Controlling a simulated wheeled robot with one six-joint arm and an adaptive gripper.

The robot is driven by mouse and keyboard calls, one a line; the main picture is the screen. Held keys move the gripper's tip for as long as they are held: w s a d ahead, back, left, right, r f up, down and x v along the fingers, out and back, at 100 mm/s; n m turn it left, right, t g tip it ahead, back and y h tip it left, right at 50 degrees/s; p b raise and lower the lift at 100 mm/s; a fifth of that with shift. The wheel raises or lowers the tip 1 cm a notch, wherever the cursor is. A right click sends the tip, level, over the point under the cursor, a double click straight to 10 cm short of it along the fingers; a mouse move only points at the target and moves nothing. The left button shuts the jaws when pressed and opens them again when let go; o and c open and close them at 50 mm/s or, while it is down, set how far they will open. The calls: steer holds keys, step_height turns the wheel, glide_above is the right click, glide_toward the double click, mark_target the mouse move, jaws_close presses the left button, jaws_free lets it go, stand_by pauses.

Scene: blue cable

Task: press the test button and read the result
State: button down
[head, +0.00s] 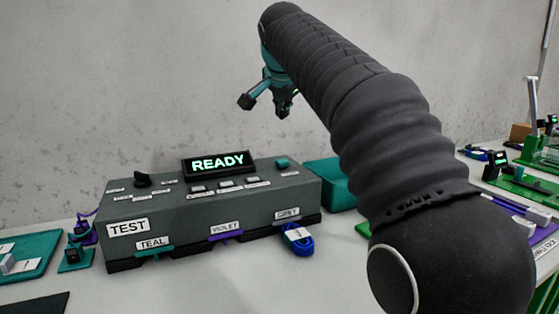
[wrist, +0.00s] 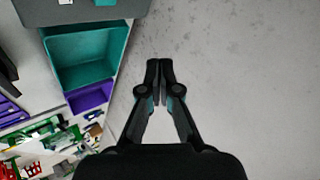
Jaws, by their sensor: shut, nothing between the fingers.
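The grey test box (head: 200,212) stands on the table in the head view, labelled TEST. Its display (head: 217,163) reads READY in green. Several small labelled controls sit on top, with a black knob (head: 142,179) at left and a raised teal button (head: 281,163) at the back right; I cannot read which is the test button. A coiled blue cable (head: 298,241) with a white tag lies at the box's front right. My gripper (wrist: 160,64) is shut and empty in the wrist view. In the head view it hangs above and behind the box, clear of it.
A teal bin (head: 332,182) stands right of the box; it also shows in the wrist view (wrist: 85,60) beside a purple bin (wrist: 90,96). A teal tray (head: 28,256) lies at far left. Green racks and cables fill the right side. A grey wall stands behind.

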steer(key=f, duration=0.2)
steer(key=b, duration=0.3)
glide_above(283, 161)
steer(key=f, duration=0.5)
steer(key=shift+s+f, duration=0.2)
steer(key=shift+f, duration=0.2)
steer(key=shift+f+b, duration=0.3)
steer(key=shift+f, duration=0.25)
steer(key=shift+f, duration=0.1)
stand_by(0.4)
steer(key=shift+f, duration=0.3)
steer(key=shift+f+b, duration=0.55)
steer(key=shift+b, duration=0.15)
stand_by(0.7)
steer(key=shift+w+r+p, duration=0.1)
steer(key=shift+r+p, duration=0.8)
steer(key=shift+r, duration=0.05)
steer(key=shift+r, duration=0.15)
